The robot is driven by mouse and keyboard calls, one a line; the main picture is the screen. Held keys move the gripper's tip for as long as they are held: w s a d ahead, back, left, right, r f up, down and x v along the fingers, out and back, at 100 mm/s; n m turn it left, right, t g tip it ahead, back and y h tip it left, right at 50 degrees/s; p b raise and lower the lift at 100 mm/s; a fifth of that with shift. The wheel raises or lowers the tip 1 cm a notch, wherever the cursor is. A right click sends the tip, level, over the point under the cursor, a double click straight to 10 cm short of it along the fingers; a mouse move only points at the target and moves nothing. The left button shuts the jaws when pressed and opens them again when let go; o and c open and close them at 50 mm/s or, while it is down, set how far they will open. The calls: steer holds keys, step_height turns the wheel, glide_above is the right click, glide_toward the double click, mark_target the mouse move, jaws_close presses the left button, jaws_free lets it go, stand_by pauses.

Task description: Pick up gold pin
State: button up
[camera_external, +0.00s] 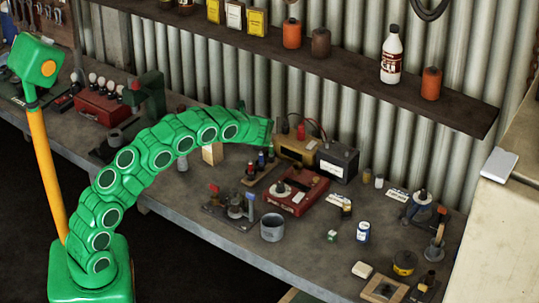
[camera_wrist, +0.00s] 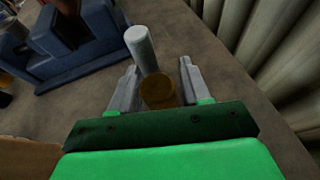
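In the wrist view, a short brownish-gold cylinder, the gold pin (camera_wrist: 158,92), stands low in the middle, between the two grey fingers of my gripper (camera_wrist: 159,68). The fingers are apart, with one on each side of it; I see no clear contact. Its lower part is hidden by the green gripper body. A taller pale grey cylinder (camera_wrist: 141,48) is just beyond it and overlaps it in the picture. In the external view, the green end of my arm (camera_external: 262,131) is in front of the wall, above the bench; the fingers do not show clearly there.
A blue block-like object (camera_wrist: 75,50) is at the upper left of the wrist view; the corrugated wall (camera_wrist: 255,50) is on the right. In the external view, a black battery (camera_external: 338,162), red case (camera_external: 300,193) and grey cup (camera_external: 272,229) are on the bench; a shelf (camera_external: 350,75) runs above.

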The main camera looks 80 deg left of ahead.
jaws_close()
